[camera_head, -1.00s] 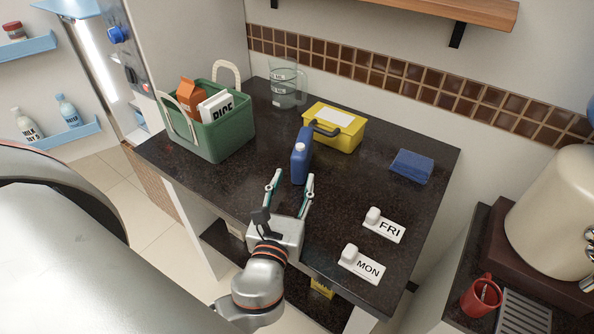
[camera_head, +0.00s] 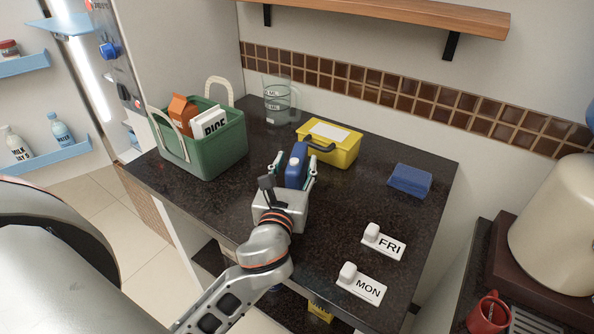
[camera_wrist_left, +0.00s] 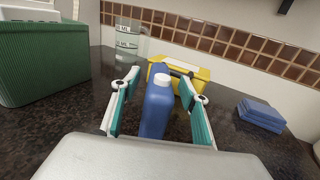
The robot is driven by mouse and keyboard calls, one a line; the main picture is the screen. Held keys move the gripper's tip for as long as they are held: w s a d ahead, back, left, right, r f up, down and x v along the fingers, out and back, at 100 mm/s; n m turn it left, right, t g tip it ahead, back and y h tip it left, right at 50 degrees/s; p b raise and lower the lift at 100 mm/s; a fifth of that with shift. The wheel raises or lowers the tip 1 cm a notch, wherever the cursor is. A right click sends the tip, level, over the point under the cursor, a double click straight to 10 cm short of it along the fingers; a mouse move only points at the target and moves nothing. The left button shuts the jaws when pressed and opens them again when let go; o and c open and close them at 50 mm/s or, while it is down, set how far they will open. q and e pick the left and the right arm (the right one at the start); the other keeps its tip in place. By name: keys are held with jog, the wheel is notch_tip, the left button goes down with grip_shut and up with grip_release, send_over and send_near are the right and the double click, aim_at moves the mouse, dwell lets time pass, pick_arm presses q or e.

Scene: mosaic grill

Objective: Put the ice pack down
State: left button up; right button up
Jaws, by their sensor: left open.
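The ice pack (camera_head: 295,172), a blue upright block with a white cap, stands on the dark counter (camera_head: 236,204). My left gripper (camera_head: 297,165) is open, with one finger on each side of the ice pack. In the left wrist view, the ice pack (camera_wrist_left: 157,108) stands between the teal-padded fingers of the left gripper (camera_wrist_left: 162,84), with gaps visible on both sides. Its lower part is hidden by the gripper body. My right gripper is not in view.
A yellow box (camera_head: 341,152) with a dark handle stands just behind the ice pack. A green basket (camera_head: 217,150) with cartons is at left, a clear jug (camera_head: 277,104) behind. A folded blue stack (camera_head: 410,180) and FRI (camera_head: 384,243) and MON (camera_head: 362,286) signs are at right.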

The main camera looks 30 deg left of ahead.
pick_arm(q)
jog(key=shift+x, duration=1.1)
grip_shut()
